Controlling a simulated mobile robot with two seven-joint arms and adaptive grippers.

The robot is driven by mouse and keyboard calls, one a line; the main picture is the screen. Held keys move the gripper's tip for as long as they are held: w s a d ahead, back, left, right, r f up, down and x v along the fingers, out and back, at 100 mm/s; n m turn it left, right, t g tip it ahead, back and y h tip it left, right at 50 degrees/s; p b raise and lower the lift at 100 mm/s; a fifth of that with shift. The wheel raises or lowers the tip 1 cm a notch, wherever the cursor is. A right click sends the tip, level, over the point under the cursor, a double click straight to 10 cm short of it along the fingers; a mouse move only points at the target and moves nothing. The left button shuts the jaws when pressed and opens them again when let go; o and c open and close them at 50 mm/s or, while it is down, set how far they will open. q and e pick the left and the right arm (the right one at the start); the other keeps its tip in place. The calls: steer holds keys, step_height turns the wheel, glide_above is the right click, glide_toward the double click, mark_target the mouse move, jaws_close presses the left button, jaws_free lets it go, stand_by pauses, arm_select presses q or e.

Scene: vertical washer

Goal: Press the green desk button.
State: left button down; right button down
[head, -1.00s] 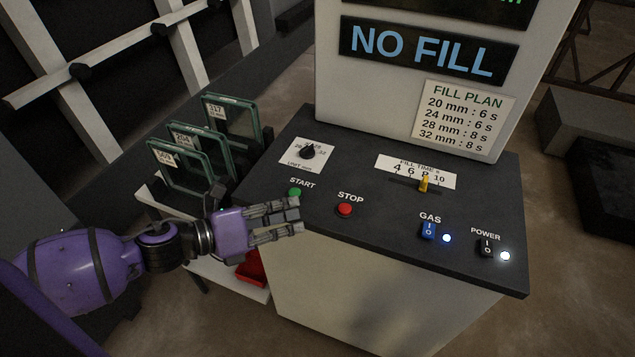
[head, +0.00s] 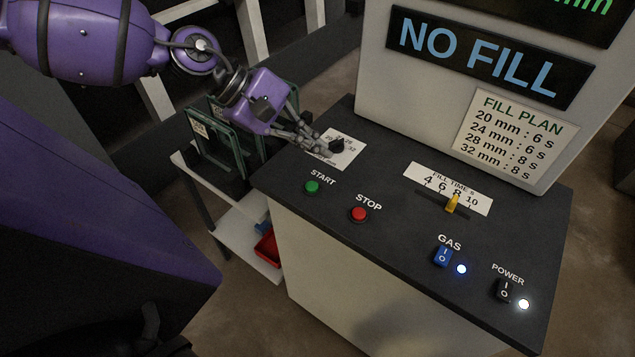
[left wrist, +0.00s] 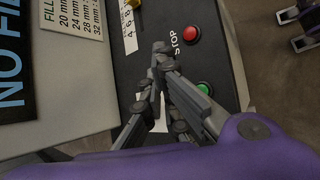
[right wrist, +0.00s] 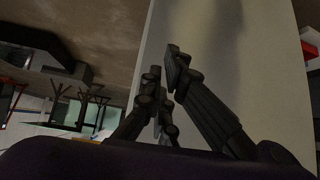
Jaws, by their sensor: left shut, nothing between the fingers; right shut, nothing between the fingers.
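The green START button (head: 312,187) sits at the left front of the dark desk panel (head: 400,235). It also shows in the left wrist view (left wrist: 204,88), to the right of the fingers. My left gripper (head: 328,148) is shut and empty above the panel's far left corner, beside the black unit knob (head: 337,146) and beyond the green button. Whether it touches the knob I cannot tell. My right gripper (right wrist: 165,72) is shut and empty, seen in its wrist view before the pale cabinet side (right wrist: 225,60); it is not visible in the head view.
The red STOP button (head: 358,214) is right of the green one. A yellow slider (head: 452,204), blue GAS switch (head: 442,256) and black POWER switch (head: 503,291) are farther right. A display tower (head: 480,60) stands behind. A glass rack (head: 215,145) stands left of the desk.

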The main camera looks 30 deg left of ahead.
mark_target(312, 187)
arm_select(q)
steer(key=shift+s, duration=0.1)
arm_select(e)
steer(key=shift+s, duration=0.1)
